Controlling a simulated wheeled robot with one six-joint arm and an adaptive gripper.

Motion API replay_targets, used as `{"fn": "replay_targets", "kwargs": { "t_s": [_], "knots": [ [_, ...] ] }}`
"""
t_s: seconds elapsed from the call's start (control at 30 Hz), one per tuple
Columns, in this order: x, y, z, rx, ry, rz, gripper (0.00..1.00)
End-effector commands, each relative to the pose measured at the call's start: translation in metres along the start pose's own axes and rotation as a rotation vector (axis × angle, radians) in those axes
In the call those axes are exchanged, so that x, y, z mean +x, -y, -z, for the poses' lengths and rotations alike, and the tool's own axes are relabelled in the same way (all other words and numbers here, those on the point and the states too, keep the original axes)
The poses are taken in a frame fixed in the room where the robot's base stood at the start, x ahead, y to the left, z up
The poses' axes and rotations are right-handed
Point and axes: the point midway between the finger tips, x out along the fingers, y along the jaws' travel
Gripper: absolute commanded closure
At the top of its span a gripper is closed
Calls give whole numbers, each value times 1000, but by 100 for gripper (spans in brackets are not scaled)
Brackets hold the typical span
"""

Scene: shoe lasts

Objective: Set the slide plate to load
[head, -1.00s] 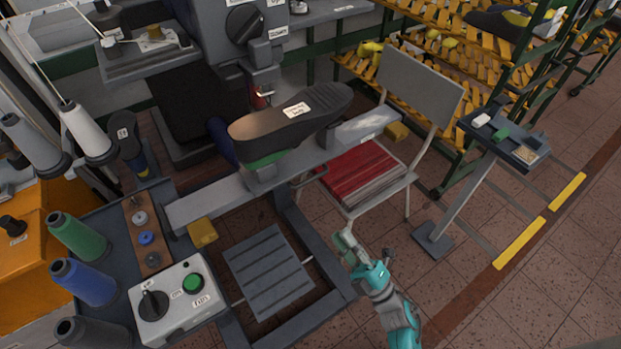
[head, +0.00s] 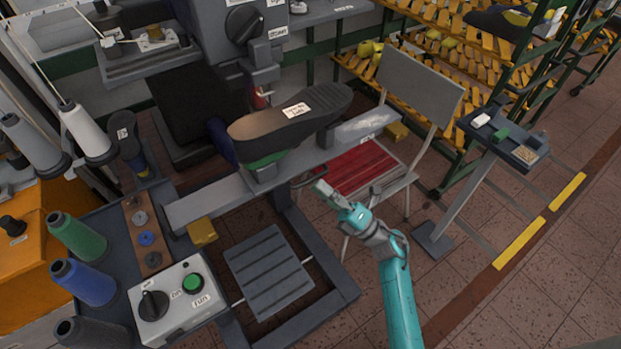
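A long grey rail (head: 215,201) runs slantwise across the machine's front. A small label (head: 367,138) is at the rail's right part, too small to read surely. A thin dark handle (head: 304,179) sticks out from the rail's front edge. My gripper (head: 320,187) is just right of and below this handle, seemingly apart from it. Its fingers are too small to judge.
A chair with a red seat (head: 362,168) stands behind my gripper. A control box (head: 177,304) with a knob and green button is at lower left. A small tray stand (head: 515,150) is at right. The floor at lower right is clear.

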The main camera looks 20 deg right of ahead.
Motion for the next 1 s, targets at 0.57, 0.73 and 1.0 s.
{"fn": "replay_targets", "kwargs": {
  "t_s": [0.57,0.73,1.0],
  "knots": [
    [40,0,0,1,1,0,77],
    [40,0,0,1,1,0,95],
    [40,0,0,1,1,0,100]
  ]
}}
